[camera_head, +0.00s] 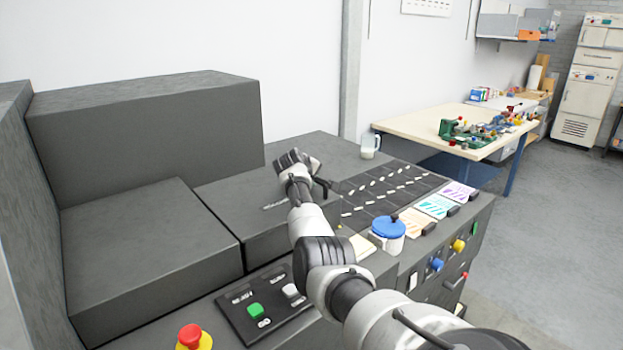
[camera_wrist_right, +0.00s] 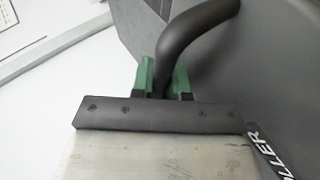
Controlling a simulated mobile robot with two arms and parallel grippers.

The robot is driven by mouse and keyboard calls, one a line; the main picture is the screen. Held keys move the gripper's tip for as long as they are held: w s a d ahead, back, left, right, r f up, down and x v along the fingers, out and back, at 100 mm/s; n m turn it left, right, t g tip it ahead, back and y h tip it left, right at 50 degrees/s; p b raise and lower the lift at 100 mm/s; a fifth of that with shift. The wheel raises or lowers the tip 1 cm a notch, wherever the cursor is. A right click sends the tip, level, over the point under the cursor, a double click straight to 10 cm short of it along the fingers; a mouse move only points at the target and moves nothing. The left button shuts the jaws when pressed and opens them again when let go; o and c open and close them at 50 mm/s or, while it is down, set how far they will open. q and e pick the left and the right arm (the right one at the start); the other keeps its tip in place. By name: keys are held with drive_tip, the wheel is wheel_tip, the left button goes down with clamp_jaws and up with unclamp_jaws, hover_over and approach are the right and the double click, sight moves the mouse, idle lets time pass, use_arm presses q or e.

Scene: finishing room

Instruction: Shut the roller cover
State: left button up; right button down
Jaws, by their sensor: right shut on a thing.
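The roller cover (camera_head: 235,215) is a dark grey boxy panel on the machine, with a small white label on its top near my right arm. In the right wrist view, part of white lettering, "LLER", shows on the dark grey surface (camera_wrist_right: 280,75). A black curved handle (camera_wrist_right: 200,35) rises there and runs down between the green-padded fingers of my right gripper (camera_wrist_right: 165,80), which is shut on it. In the head view my right gripper (camera_head: 297,162) is over the cover's right part; its fingertips and the handle are mostly hidden. My left gripper is not in view.
A blue-lidded jar (camera_head: 388,232), several coloured cards (camera_head: 438,206) and a clear mug (camera_head: 370,146) stand on the machine top. A red stop button (camera_head: 193,337) and a panel with a green button (camera_head: 256,311) are in front. A workbench (camera_head: 420,125) stands behind right.

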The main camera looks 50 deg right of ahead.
drive_tip(key=c, duration=1.1)
unclamp_jaws()
drive_tip(key=shift+a+f, duration=0.2)
drive_tip(key=shift+f, duration=0.25)
drive_tip(key=shift+a, duration=0.1)
drive_tip(key=v, duration=0.3)
drive_tip(key=b+v, duration=0.1)
drive_tip(key=v, duration=0.3)
drive_tip(key=b+v, duration=0.1)
drive_tip(key=v, duration=0.3)
drive_tip(key=shift+d+r, duration=0.3)
